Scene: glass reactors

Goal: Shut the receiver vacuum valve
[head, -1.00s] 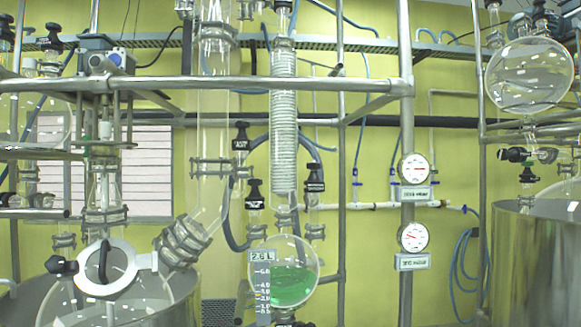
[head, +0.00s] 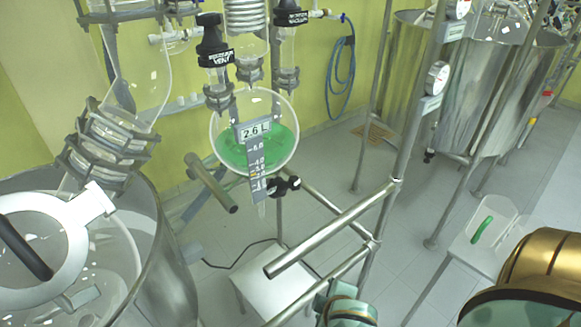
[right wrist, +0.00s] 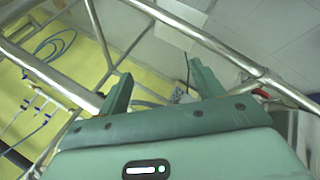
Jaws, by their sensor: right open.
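The receiver vacuum valve has a black knob (head: 291,12) with a white label, at the top edge of the head view, right of the coiled condenser. Its glass stem goes down to a clamped joint above the round receiver flask (head: 254,130), which holds green liquid. The black receiver vent knob (head: 213,40) stands to its left. My right gripper (right wrist: 160,88) is open and empty in the right wrist view, its two green fingers apart and touching nothing visible. Green parts of my right arm show at the bottom of the head view, well below the valve. My left gripper is not in view.
A steel vessel (head: 165,262) with glass stands at the left. A white stool (head: 275,297) is below, and steel tanks (head: 490,90) stand at the back right.

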